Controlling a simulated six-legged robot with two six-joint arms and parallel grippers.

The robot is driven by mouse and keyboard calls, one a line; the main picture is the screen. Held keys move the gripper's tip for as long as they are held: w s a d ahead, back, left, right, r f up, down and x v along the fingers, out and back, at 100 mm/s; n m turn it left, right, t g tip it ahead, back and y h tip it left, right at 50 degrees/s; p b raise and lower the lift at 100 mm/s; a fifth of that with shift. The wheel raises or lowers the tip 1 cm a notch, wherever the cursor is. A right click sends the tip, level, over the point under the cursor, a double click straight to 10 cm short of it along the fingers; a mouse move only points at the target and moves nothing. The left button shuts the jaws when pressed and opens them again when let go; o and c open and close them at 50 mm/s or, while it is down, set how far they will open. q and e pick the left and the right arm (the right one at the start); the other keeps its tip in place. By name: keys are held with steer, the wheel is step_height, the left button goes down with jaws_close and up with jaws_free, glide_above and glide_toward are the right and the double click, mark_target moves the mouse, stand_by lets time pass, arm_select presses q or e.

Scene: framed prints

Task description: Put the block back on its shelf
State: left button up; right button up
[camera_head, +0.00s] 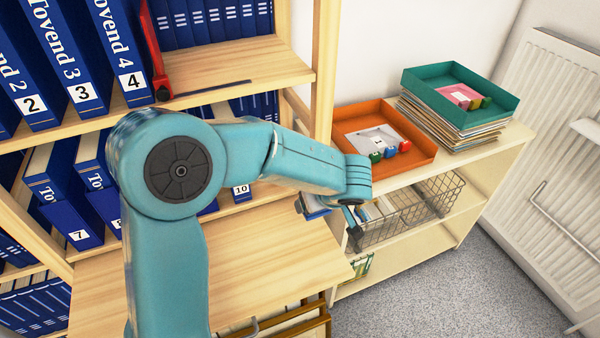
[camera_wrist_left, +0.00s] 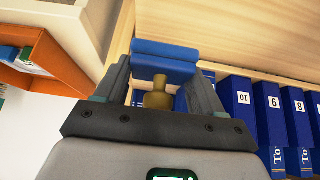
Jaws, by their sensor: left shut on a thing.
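My left gripper (camera_head: 330,212) is at the end of the teal arm, just right of the shelf unit's edge in the head view. In the left wrist view my left gripper (camera_wrist_left: 164,72) is shut on a blue block (camera_wrist_left: 165,48) that spans the gap between the fingertips. A brass-coloured knob (camera_wrist_left: 158,95) shows between the fingers, below the block; I cannot tell whether it is joined to it. The wooden shelf unit (camera_head: 240,66) holds rows of blue numbered binders (camera_head: 72,65). The block is mostly hidden by my wrist in the head view. My right gripper is out of view.
A low pale cabinet (camera_head: 490,146) stands on the right, with an orange tray (camera_head: 412,161), a teal tray (camera_head: 420,84) on stacked papers and a wire basket (camera_head: 440,188). A red bookend (camera_head: 153,52) stands by the upper binders. A radiator (camera_head: 545,130) is far right.

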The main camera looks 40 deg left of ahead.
arm_select(q)
steer(key=shift+w+d+f+b, duration=0.1)
steer(key=shift+w+f+b, duration=0.3)
steer(key=shift+w+f, duration=0.2)
steer(key=shift+s+r, duration=0.25)
steer(key=shift+s, duration=0.15)
steer(key=w+a+f+p, duration=0.1)
steer(key=w+a+p, duration=0.1)
steer(key=a, duration=0.3)
steer(key=w+a+f+p, duration=0.1)
steer(key=w+a+p, duration=0.2)
steer(key=a, duration=0.3)
steer(key=w+a+f+p, duration=0.1)
steer(key=w+a+p, duration=0.1)
steer(key=w+a, duration=0.2)
steer(key=shift+w+a+p, duration=0.2)
steer(key=shift+a+p, duration=0.15)
steer(key=shift+a, duration=0.85)
steer(key=shift+s+f, duration=0.1)
steer(key=shift+f, duration=0.4)
step_height(320, 180, down, 3)
steer(key=shift+r+p, duration=0.2)
steer(key=shift+p, duration=0.15)
steer(key=shift+w+a+f+b, duration=0.2)
steer(key=shift+b, duration=0.25)
steer(key=shift+r, duration=0.1)
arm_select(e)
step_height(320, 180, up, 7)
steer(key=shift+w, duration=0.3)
